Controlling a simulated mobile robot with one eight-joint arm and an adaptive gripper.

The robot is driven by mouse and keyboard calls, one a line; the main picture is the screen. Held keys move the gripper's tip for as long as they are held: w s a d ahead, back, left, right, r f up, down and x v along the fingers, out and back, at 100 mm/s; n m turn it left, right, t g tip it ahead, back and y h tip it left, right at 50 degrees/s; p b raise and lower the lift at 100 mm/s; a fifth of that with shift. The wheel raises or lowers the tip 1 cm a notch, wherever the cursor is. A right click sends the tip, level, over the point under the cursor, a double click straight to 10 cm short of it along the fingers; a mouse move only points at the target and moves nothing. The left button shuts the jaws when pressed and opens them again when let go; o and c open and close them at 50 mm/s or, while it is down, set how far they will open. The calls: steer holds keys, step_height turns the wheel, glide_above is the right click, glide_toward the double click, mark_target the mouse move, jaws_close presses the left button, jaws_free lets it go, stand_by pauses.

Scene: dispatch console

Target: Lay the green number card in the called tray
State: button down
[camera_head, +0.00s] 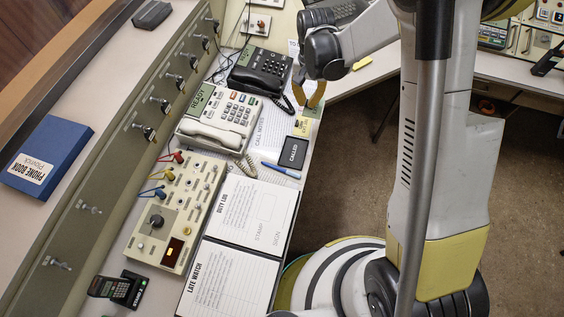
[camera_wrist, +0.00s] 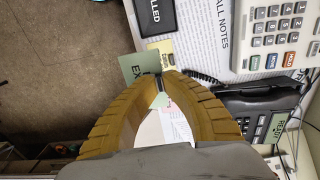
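The green number card (camera_wrist: 139,68) shows its face, marked "EX", in the wrist view, just beyond my fingertips. In the head view the green card (camera_head: 314,111) is at the desk's right edge, partly hidden by the fingers. My gripper (camera_head: 314,104) points down at it. In the wrist view the tan fingers of my gripper (camera_wrist: 159,77) close together on a narrow dark piece at the card's middle. I cannot tell whether the card is clear of the desk. The black called tray (camera_head: 292,152), lettered "CALLED", lies nearer on the desk and looks empty.
A yellow card (camera_head: 303,126) lies between the green card and the tray. A black phone (camera_head: 262,69) and a pale phone (camera_head: 219,118) stand left. A blue marker (camera_head: 281,170) lies just below the tray. The floor (camera_head: 345,165) is right of the desk edge.

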steer(key=b, duration=0.4)
glide_above(287, 151)
step_height(287, 151, down, 7)
steer(key=shift+f, duration=0.1)
steer(key=shift+f+b, duration=0.95)
steer(key=shift+f, duration=0.9)
steer(key=shift+f, duration=0.25)
steer(key=c, duration=1.6)
jaws_free()
steer(key=shift+r, duration=0.1)
